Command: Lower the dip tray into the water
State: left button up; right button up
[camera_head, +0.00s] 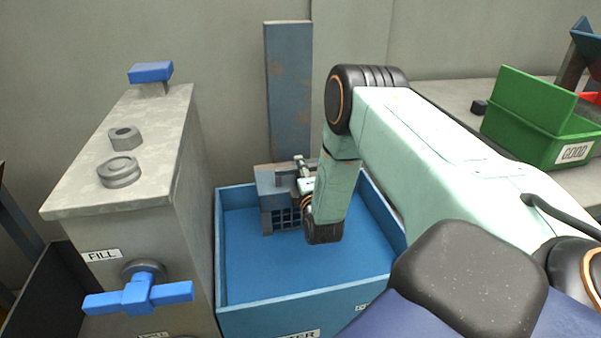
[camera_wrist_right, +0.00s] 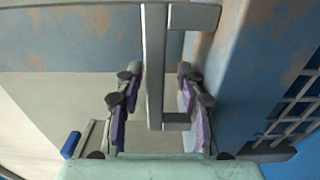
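The dip tray (camera_head: 268,185) is a worn blue-grey box with a grid side, at the back of the blue water tank (camera_head: 290,299). It stands in front of a rusty upright post (camera_head: 289,85). Its grid also shows in the right wrist view (camera_wrist_right: 292,112). My right gripper (camera_head: 303,181) is at the tray's upper right side. In the right wrist view my right gripper (camera_wrist_right: 157,75) is open, with purple finger pads on both sides of a grey bar (camera_wrist_right: 154,60) and gaps beside it. My arm hides part of the tray and tank. My left gripper is out of view.
A green GOOD bin (camera_head: 533,120) sits on the bench at right. A wall is close behind the post.

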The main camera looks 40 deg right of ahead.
jog(key=v, duration=1.2)
dwell(0.9)
